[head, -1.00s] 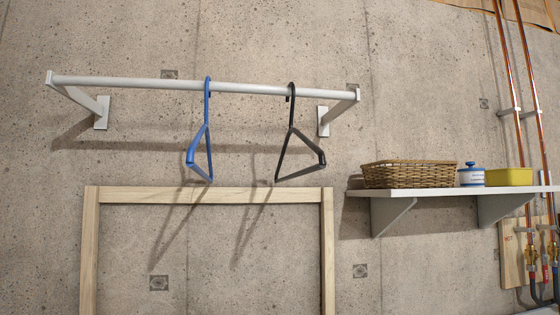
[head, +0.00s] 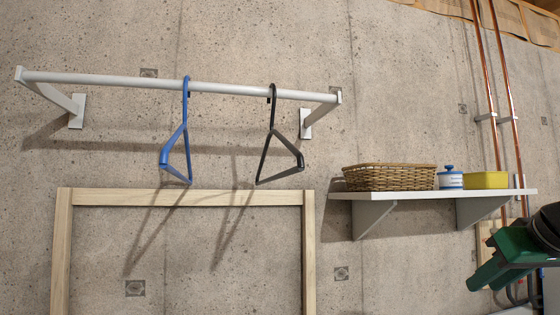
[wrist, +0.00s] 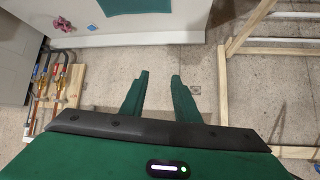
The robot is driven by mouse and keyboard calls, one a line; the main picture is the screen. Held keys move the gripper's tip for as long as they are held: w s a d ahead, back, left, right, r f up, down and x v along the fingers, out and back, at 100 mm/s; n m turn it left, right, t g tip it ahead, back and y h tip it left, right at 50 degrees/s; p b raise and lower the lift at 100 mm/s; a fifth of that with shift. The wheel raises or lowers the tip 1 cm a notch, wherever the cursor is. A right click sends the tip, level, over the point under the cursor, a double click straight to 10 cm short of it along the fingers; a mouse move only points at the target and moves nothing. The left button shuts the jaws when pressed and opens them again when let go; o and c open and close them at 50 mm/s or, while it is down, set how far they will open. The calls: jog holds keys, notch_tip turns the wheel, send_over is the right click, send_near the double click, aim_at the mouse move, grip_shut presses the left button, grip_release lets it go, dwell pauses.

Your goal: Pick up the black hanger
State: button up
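The black hanger (head: 272,130) hangs by its hook from a light grey rail (head: 225,89) on the concrete wall, near the rail's right end. It is seen turned partly edge-on. My gripper (head: 480,281) is at the lower right of the head view, far to the right of the hanger and lower in the picture. In the wrist view my gripper (wrist: 160,73) shows two green fingers apart with nothing between them. The hanger is not seen in the wrist view.
A blue hanger (head: 184,130) hangs left of the black one. A wooden frame (head: 185,197) stands below the rail. A shelf (head: 400,195) to the right bears a wicker basket (head: 388,178), a white and blue jar (head: 450,179) and a yellow box (head: 486,180). Copper pipes (head: 489,90) run behind.

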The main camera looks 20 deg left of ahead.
jog(key=w+a+r+n+t+y, duration=0.15)
jog(key=a+r+n+y, duration=0.3)
jog(key=a+r, duration=0.95)
jog(key=n+g+y, duration=0.3)
jog(key=n+y, duration=0.4)
jog(key=y, duration=0.1)
send_near(273, 121)
jog(key=shift+n, duration=0.25)
jog(key=shift+x, duration=5.35)
jog(key=shift+w+d, duration=0.15)
jog(key=shift+w, duration=0.05)
